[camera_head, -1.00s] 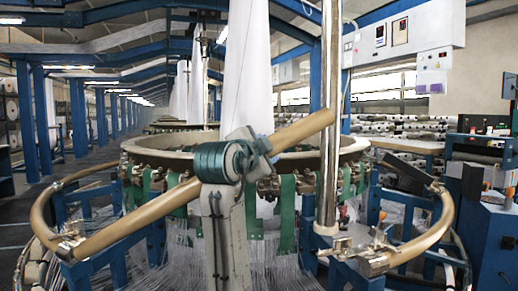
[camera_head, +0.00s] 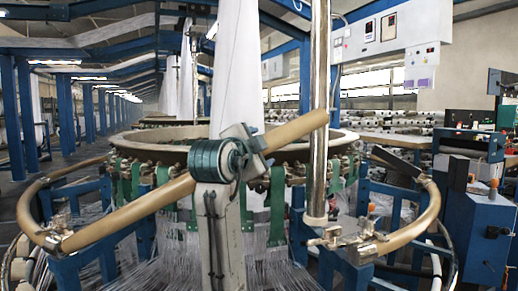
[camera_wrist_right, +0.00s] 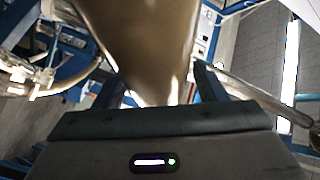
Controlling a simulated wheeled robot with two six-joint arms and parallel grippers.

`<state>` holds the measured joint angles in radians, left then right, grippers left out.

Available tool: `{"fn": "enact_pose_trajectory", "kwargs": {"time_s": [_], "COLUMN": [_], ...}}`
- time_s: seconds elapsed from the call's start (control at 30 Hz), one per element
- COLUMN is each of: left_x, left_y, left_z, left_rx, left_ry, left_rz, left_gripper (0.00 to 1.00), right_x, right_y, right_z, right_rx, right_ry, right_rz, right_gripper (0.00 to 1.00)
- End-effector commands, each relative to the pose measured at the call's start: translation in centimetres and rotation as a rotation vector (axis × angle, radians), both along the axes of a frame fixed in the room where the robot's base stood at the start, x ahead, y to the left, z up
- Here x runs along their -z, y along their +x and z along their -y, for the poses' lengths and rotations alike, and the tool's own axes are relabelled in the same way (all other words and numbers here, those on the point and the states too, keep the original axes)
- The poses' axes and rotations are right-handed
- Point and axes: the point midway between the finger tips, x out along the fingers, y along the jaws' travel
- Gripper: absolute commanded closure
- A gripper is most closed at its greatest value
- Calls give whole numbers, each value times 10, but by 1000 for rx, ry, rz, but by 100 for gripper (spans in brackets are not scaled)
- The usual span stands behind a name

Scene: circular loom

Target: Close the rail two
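In the head view, a long tan rail (camera_head: 130,212) slants up from lower left, behind a teal-ringed hub (camera_head: 215,160) on a pale post, to a free end near the metal pole. A curved tan rail (camera_head: 424,218) stands at the right, its lower end at a metal clamp (camera_head: 345,243). Another curved rail (camera_head: 30,205) is at the left. I cannot tell which is rail two. In the right wrist view, my right gripper (camera_wrist_right: 160,85) has its dark fingers apart, with a tan rail (camera_wrist_right: 145,35) showing between them; contact is unclear. My left gripper is not visible.
The round loom ring (camera_head: 290,152) with green straps stands behind the rails. A shiny vertical pole (camera_head: 319,100) rises between the rails. A blue machine (camera_head: 478,235) stands at right. White threads fan out below the ring.

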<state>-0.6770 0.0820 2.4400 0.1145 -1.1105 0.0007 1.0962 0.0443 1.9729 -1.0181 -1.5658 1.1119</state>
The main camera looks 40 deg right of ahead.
Motion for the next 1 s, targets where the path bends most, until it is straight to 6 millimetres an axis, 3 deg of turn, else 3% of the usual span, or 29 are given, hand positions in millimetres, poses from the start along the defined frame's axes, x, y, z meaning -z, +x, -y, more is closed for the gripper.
{"fn": "enact_pose_trajectory", "kwargs": {"time_s": [0.37, 1.0], "left_x": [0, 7], "left_y": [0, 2], "left_z": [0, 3], "left_rx": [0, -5], "left_ry": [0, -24], "left_rz": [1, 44], "left_gripper": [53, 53], "right_x": [0, -1], "right_y": [-2, -46], "right_z": [-6, -85], "right_rx": [-2, -4], "right_ry": [1, 2], "right_rz": [1, 0], "right_gripper": [35, 35]}}
